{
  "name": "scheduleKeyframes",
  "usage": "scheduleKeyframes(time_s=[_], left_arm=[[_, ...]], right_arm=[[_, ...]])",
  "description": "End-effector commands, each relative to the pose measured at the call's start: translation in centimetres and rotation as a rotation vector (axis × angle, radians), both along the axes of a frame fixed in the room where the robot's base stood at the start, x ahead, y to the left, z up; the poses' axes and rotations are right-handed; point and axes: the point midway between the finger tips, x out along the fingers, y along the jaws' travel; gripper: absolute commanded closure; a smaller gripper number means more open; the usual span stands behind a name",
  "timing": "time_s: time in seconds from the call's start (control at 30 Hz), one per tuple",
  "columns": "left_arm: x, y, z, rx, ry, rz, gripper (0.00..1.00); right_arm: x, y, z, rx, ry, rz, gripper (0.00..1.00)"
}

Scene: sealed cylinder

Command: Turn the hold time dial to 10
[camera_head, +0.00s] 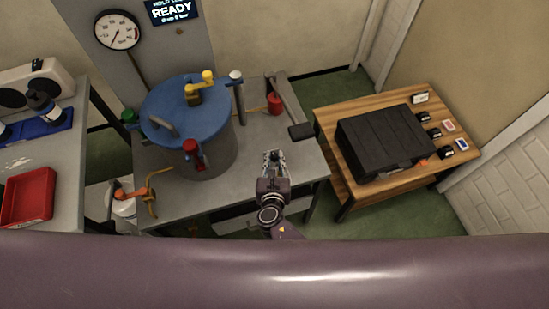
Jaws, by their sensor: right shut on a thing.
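My right gripper (273,158) is over the grey bench, to the right of the blue-lidded cylinder (185,112). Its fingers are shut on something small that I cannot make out. I cannot pick out the hold time dial; it may be hidden by the gripper. A dark display (170,11) on the grey panel at the top reads READY and is cut by the frame edge. A round white pressure gauge (117,31) is left of it. My left gripper is not in view.
The grey bench (290,150) carries a lever with a black grip (300,131) and a red item (275,103). A wooden table (335,125) with a black case (385,140) stands right. A red tray (27,197) is left.

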Motion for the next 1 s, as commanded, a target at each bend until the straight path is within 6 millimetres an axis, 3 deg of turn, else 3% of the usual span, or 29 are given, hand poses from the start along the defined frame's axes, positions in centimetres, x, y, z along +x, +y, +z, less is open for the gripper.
scheduleKeyframes(time_s=[0.27, 0.3, 0.43, 0.77, 1.0], left_arm=[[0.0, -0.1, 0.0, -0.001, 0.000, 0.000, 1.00], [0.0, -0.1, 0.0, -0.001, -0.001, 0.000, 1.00], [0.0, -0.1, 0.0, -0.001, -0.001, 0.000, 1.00], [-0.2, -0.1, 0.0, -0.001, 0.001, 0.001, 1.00], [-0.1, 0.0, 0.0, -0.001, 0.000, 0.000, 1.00]], right_arm=[[0.0, 0.0, 0.0, 0.000, 0.001, 0.000, 1.00], [0.0, 0.0, 0.0, 0.000, 0.001, 0.000, 0.80], [0.0, 0.0, 0.0, 0.000, 0.001, 0.001, 0.65], [-0.2, 0.0, 0.0, 0.000, 0.000, 0.001, 0.65], [-2.4, 0.1, 0.9, 0.002, 0.001, 0.000, 0.65]])
